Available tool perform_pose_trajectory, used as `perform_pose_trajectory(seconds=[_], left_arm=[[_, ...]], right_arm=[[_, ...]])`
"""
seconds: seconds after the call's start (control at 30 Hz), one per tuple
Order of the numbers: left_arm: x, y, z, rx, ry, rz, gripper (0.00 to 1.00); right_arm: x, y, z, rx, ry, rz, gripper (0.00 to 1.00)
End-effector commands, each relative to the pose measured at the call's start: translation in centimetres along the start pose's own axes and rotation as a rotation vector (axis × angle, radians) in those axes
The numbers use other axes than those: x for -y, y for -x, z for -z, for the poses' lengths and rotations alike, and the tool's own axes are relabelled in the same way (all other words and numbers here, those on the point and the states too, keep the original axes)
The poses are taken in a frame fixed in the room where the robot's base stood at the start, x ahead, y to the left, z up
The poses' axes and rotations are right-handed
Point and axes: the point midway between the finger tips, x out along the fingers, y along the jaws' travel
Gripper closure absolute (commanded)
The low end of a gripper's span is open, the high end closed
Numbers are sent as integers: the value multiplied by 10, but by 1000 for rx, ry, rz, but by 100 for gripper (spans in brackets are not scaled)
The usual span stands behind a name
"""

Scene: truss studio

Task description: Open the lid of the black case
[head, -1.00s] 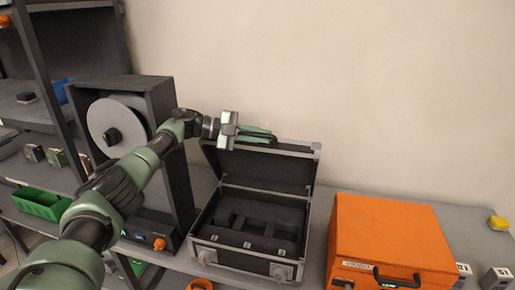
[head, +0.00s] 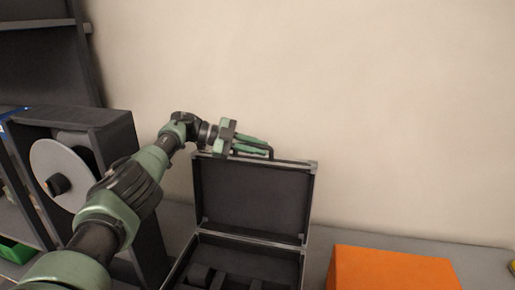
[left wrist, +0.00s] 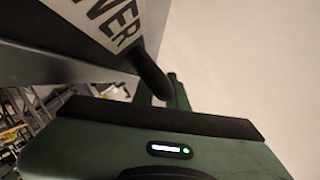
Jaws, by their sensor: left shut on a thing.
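The black case (head: 240,247) stands on the grey bench with its lid (head: 252,200) raised to about upright, hinged at the back. Its inside shows dark foam with cut-outs, and its lower front is cut off by the picture's bottom edge. My left gripper (head: 262,147) is at the lid's top edge, shut on the case's handle (head: 268,154). In the left wrist view the dark handle (left wrist: 152,75) lies at the fingers, beside a silver lid edge and a label with large letters. My right gripper is not in view.
An orange case (head: 390,270) stands on the bench to the right. A dark box with a grey reel (head: 62,176) stands at left, behind my left arm. A dark shelf rack is at far left. The pale wall is close behind the lid.

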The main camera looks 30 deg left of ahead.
Motion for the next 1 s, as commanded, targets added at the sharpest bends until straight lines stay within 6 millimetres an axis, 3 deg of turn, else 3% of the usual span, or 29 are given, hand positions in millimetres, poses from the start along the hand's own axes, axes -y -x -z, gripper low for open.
perform_pose_trajectory(seconds=[0.4, 0.43, 0.47, 0.77, 1.0], left_arm=[[-2, 0, -3, 5, 4, -1, 100], [-2, 0, -3, 5, 4, -1, 81], [-2, 0, -3, 5, 4, 0, 78], [0, 0, 0, 2, 1, -1, 78], [23, 10, 23, 3, -4, 2, 78]], right_arm=[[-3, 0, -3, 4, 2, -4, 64], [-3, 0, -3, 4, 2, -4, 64], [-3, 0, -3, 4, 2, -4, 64], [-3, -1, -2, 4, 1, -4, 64], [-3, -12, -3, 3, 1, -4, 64]])
